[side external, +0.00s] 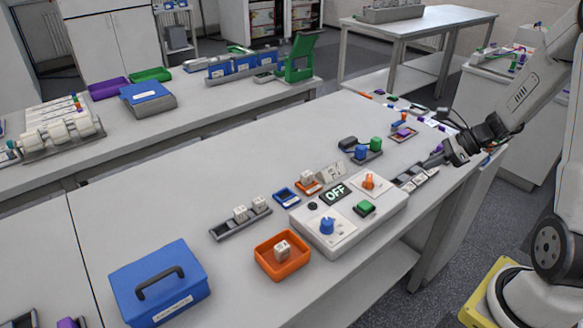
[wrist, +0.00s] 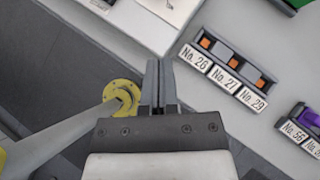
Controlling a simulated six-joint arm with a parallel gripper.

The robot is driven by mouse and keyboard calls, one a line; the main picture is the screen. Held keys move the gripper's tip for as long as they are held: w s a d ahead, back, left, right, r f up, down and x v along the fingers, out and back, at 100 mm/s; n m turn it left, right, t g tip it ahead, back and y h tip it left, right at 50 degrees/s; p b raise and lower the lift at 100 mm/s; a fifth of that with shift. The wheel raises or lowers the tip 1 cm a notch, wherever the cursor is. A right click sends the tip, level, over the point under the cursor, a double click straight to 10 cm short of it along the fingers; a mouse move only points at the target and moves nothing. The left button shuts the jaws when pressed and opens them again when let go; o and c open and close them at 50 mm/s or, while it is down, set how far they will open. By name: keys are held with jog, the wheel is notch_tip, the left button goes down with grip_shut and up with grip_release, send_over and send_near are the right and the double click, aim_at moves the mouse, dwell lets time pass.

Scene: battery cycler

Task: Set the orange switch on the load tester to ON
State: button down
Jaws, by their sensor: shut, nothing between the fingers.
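The load tester (side external: 318,238) is a white box on the bench in the side view, with a dark display reading OFF (side external: 335,193). The orange switch (side external: 369,181) stands on a white plate at its far right corner. A blue knob (side external: 327,226) and a green button (side external: 364,208) are also on its top. My gripper (side external: 430,163) is to the right of the tester, apart from it, over the bench's right edge. In the wrist view my gripper (wrist: 160,82) is shut and empty. A white box corner (wrist: 145,25) shows at the top there; the orange switch is not in that view.
A grey rack with labels No. 26, No. 27 and No. 29 (wrist: 228,68) lies near my gripper. A purple item (wrist: 305,115) is farther right. An orange tray (side external: 268,266) and a blue toolbox (side external: 160,285) stand left of the tester. Blue and green knobbed parts (side external: 367,152) sit behind it.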

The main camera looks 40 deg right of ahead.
aim_at(372, 186)
dwell(0.5)
jog(key=x, duration=0.9)
jog(key=shift+w+a+f, duration=0.15)
jog(key=shift+w+f, duration=0.05)
jog(key=shift+f, duration=0.15)
jog(key=shift+w+a, duration=0.65)
jog(key=shift+w, duration=0.15)
jog(key=shift+w+a, duration=0.65)
jog(key=shift+w, duration=0.15)
